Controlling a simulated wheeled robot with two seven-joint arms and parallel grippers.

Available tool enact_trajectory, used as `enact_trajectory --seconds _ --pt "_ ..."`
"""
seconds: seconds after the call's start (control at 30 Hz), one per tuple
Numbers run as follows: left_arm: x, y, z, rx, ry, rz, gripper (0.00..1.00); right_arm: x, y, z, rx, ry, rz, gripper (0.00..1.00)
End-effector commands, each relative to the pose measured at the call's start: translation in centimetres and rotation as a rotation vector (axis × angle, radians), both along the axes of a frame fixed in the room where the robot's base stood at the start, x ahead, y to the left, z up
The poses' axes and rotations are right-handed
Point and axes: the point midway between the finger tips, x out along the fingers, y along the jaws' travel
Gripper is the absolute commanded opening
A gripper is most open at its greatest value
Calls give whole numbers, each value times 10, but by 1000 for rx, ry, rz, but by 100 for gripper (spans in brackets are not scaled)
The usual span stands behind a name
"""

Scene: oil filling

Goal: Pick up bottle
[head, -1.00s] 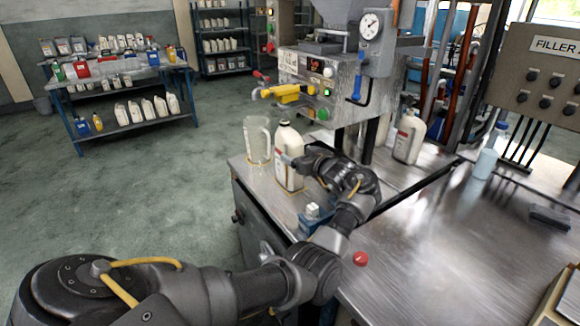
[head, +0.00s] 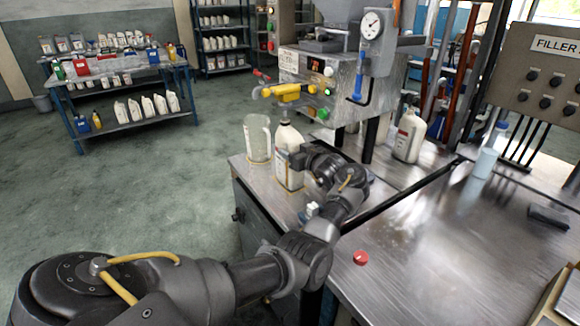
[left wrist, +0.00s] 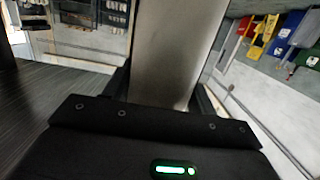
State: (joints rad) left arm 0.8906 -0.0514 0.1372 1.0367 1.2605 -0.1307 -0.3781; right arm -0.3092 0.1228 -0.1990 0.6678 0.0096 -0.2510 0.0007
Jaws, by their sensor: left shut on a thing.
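A white bottle (head: 287,149) with a label stands upright on the metal bench beside a clear jug (head: 257,138). My left gripper (head: 297,163) reaches it from the right and is shut on its side. In the left wrist view the bottle's pale surface (left wrist: 178,50) fills the middle, between the two dark fingers. Part of the bottle is hidden behind the gripper. My right gripper is not in view.
The filling machine with yellow nozzle (head: 287,91) stands behind the bottle. Another white bottle (head: 409,138) and a light-blue bottle (head: 487,152) stand farther right. A red cap (head: 360,258) lies on the bench, whose front right is mostly clear.

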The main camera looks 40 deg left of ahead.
Motion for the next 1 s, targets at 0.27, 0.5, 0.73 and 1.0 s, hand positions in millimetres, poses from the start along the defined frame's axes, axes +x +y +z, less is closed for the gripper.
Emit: enact_trajectory --seconds 0.27,0.5,0.73,1.0 --pt "0 0 0 -1 0 0 0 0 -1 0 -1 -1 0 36" --pt "0 0 2 2 -3 -1 0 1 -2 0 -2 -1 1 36" --pt "1 0 5 3 -5 0 0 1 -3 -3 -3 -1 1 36" --pt "-13 4 8 3 -4 1 0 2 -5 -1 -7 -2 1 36"
